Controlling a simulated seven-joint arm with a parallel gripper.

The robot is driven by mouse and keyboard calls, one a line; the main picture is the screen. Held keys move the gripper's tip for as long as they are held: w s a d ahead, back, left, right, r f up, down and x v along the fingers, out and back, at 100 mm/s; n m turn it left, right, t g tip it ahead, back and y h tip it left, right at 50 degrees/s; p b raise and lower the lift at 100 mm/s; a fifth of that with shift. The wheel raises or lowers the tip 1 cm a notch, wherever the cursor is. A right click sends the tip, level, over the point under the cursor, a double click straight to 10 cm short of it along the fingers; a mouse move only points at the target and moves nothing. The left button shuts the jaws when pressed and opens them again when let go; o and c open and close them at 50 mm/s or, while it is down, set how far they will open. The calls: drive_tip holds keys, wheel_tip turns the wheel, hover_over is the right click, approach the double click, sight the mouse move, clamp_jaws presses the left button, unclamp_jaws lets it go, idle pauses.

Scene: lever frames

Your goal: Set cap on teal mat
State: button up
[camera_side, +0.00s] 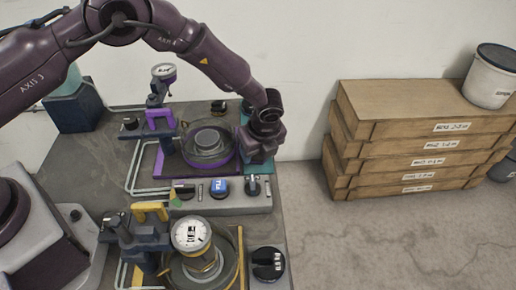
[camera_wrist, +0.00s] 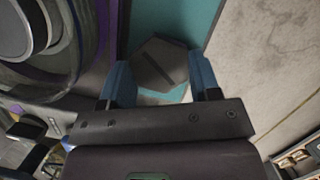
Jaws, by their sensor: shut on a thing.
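A grey hexagonal cap (camera_wrist: 160,63) with a dark slot across its top sits between the two blue fingers of my gripper (camera_wrist: 161,84) in the wrist view. My gripper is shut on it. The teal mat (camera_wrist: 168,17) shows behind and around the cap. In the side view my gripper (camera_side: 257,152) is low over the mat (camera_side: 249,168), at the right edge of the bench. The cap is hidden there behind my wrist. I cannot tell whether the cap touches the mat or hangs just above it.
A purple-framed fixture with a round glass-like vessel (camera_side: 207,143) stands close left of my gripper. A yellow-handled fixture with a dial gauge (camera_side: 191,235) is nearer the camera. A panel with a blue switch (camera_side: 220,187) lies between. Stacked wooden boxes (camera_side: 400,140) stand beyond the bench.

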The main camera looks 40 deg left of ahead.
drive_tip(key=shift+f, duration=0.1)
drive_tip(key=o, duration=0.8)
drive_tip(key=v, duration=1.2)
drive_tip(key=s+a+r+n+t+h, duration=0.1)
drive_tip(key=s+a+r+n, duration=0.35)
drive_tip(key=r, duration=0.45)
drive_tip(key=s+a+r+n+t, duration=0.1)
drive_tip(key=s+a+r+n, duration=0.4)
drive_tip(key=r, duration=0.5)
drive_tip(key=s+a+r+n, duration=0.1)
drive_tip(key=s+a+n, duration=0.1)
drive_tip(key=s+n, duration=0.2)
drive_tip(key=s+a+r+n+t+h, duration=0.1)
drive_tip(key=s+a+n, duration=0.1)
drive_tip(key=s+n, duration=0.2)
drive_tip(key=s+a+r+n+t+h, duration=0.1)
drive_tip(key=s+a+n, duration=0.1)
drive_tip(key=s+n, duration=0.3)
drive_tip(key=shift+s+a+r, duration=0.1)
drive_tip(key=shift+s+r, duration=0.1)
drive_tip(key=shift+s, duration=0.9)
drive_tip(key=shift+s+a+r, duration=0.1)
drive_tip(key=shift+s+r, duration=0.1)
drive_tip(key=shift+s, duration=0.95)
